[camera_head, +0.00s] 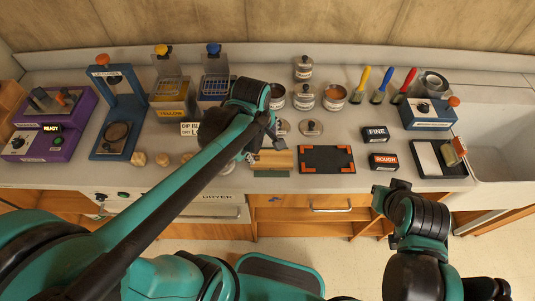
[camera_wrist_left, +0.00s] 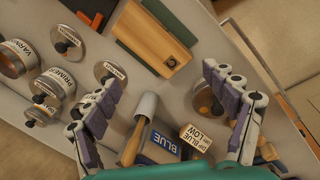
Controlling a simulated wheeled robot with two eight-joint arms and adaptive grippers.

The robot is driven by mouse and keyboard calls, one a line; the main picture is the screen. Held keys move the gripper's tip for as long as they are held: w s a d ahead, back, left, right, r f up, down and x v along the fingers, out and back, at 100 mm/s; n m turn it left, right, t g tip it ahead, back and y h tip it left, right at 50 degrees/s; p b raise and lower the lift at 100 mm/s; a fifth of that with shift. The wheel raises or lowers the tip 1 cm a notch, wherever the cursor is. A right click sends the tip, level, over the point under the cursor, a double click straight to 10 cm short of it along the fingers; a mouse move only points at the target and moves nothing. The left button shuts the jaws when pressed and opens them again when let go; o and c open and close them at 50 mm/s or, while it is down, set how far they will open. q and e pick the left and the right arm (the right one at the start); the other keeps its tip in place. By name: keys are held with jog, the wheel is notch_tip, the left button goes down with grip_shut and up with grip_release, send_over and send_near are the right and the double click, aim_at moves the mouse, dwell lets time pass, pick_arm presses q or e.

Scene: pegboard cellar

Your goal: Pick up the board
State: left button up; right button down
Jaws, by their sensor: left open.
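In the left wrist view the board (camera_wrist_left: 150,36) is beyond the fingertips, near the top middle. My left gripper (camera_head: 262,140) is over the counter by the board's left back side. Its fingers (camera_wrist_left: 160,78) are spread with no board between them. My right gripper (camera_head: 386,197) is in front of the counter at the right; its fingers are not clear.
Metal tins (camera_head: 305,97) and lidded knobs (camera_head: 311,128) stand behind the board. A grey-headed tool with a wooden handle (camera_wrist_left: 140,125) lies near the left fingers. Black FINE (camera_head: 375,133) and red ROUGH (camera_head: 383,161) blocks sit right of the mat. A sink (camera_head: 500,145) is at far right.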

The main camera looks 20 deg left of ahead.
aim_at(272, 158)
pick_arm(q)
jog(key=w+n, duration=0.1)
jog(key=n, duration=0.1)
jog(key=w+d+f+n+g+p, duration=0.1)
jog(key=n, duration=0.1)
jog(key=w+n+g, duration=0.1)
jog(key=n, duration=0.1)
jog(key=shift+w+d+f, duration=0.1)
jog(key=shift+d+f, duration=0.25)
jog(key=shift+d, duration=0.05)
jog(key=shift+w+d+f+n+p, duration=0.1)
jog(key=shift+w+f+n+p, duration=0.05)
jog(key=shift+f+n+p, duration=0.2)
jog(key=shift+f+n, duration=0.25)
jog(key=f+b, duration=0.3)
jog(key=f, duration=0.4)
jog(key=shift+s+f, duration=0.15)
jog(key=shift+s, duration=0.05)
jog(key=c, duration=1.4)
